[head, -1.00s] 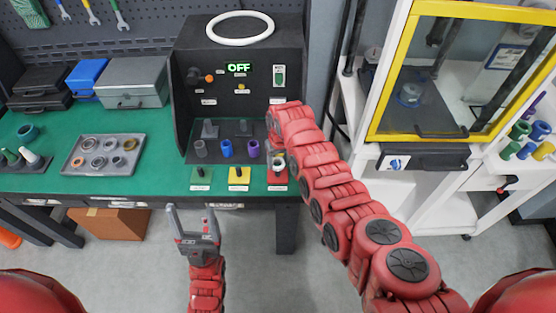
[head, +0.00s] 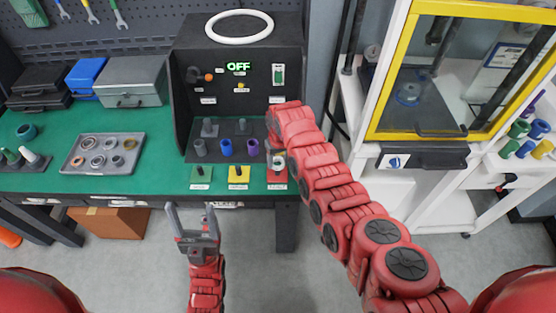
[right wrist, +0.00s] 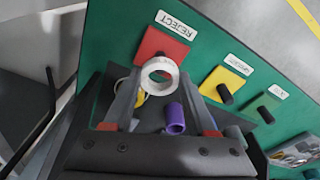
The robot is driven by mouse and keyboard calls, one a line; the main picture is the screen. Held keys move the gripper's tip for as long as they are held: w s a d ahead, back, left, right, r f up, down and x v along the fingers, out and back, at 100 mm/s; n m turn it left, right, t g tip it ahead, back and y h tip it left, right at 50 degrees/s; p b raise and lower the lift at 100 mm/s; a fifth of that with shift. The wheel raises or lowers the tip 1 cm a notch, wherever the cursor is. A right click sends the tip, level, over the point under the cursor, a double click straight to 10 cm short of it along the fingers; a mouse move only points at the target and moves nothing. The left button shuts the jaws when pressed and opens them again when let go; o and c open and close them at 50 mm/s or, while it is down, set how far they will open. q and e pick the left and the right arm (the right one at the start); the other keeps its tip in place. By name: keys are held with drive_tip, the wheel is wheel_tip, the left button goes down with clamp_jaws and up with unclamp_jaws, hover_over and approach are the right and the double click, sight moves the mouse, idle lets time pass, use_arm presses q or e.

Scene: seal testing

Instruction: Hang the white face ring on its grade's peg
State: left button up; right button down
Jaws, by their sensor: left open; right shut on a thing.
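The white face ring (right wrist: 160,75) is between the fingertips of my right gripper (right wrist: 160,82), which is shut on it. It is in front of the red base (right wrist: 152,44) labelled REJECT. The red base's peg is mostly hidden by the ring; I cannot tell whether the ring is around it. In the head view the red base (head: 277,177) is at the bench's front edge, and my right arm hides most of the right gripper. The yellow base (head: 238,177) and green base (head: 201,176) stand to its left, with bare dark pegs. My left gripper (head: 191,212) is open and empty before the bench.
The dark test booth (head: 238,90) reads OFF and rises behind the bases. Grey, blue and purple cups (head: 225,147) stand inside it. A grey tray (head: 72,163) of rings lies left. A yellow-framed cabinet (head: 379,70) stands right. Bare green bench (head: 160,181) lies left of the bases.

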sight(278, 175)
drive_tip(key=shift+f, duration=0.15)
drive_tip(key=shift+f+b, duration=0.8)
drive_tip(key=shift+f, duration=0.1)
drive_tip(key=shift+f, duration=0.1)
drive_tip(key=shift+f+b, duration=0.55)
drive_tip(key=shift+b, duration=0.05)
drive_tip(key=shift+f+b, duration=0.9)
drive_tip(key=shift+b, duration=0.05)
idle(1.1)
drive_tip(key=shift+c, duration=0.6)
unclamp_jaws()
